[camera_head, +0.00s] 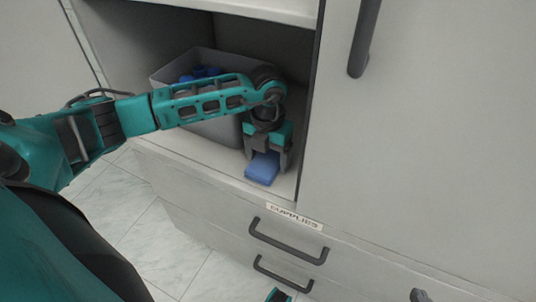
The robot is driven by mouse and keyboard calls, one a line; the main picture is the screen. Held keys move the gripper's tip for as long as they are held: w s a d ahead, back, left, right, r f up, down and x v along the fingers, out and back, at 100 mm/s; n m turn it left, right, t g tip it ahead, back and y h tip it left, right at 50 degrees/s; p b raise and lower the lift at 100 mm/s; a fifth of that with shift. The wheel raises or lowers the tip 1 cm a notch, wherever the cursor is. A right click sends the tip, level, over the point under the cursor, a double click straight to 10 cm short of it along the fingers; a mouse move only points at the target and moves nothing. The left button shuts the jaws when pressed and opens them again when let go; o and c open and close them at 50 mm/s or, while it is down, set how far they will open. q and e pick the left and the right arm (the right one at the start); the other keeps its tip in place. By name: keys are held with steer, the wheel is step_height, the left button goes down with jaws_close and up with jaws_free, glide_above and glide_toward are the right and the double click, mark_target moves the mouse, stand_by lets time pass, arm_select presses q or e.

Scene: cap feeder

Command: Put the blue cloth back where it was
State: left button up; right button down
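A folded blue cloth (262,169) is at the front of the open cabinet shelf, right of a grey bin. My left gripper (268,158) points down over it, with its dark fingers apart on either side of the cloth. I cannot tell whether the fingers press on the cloth or only straddle it, or whether the cloth rests fully on the shelf. A small teal piece (278,295) at the bottom edge looks like part of my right gripper. Its fingers are cut off by the frame.
The grey bin (215,133) holds blue items (205,72) and stands behind my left forearm. A cabinet door (430,120) closes off the right. Below the shelf (215,163) is a shut drawer (230,222) labelled "SUPPLIES". Tiled floor (120,205) shows at lower left.

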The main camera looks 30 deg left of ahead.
mark_target(268, 159)
arm_select(q)
steer(key=shift+o, duration=1.3)
step_height(268, 159, up, 7)
steer(key=shift+f+p, duration=0.2)
steer(key=shift+p, duration=0.85)
steer(key=shift+r, duration=0.7)
arm_select(e)
steer(key=shift+s+d+r, duration=0.15)
steer(key=shift+d+r, duration=0.2)
steer(key=shift+d, duration=0.05)
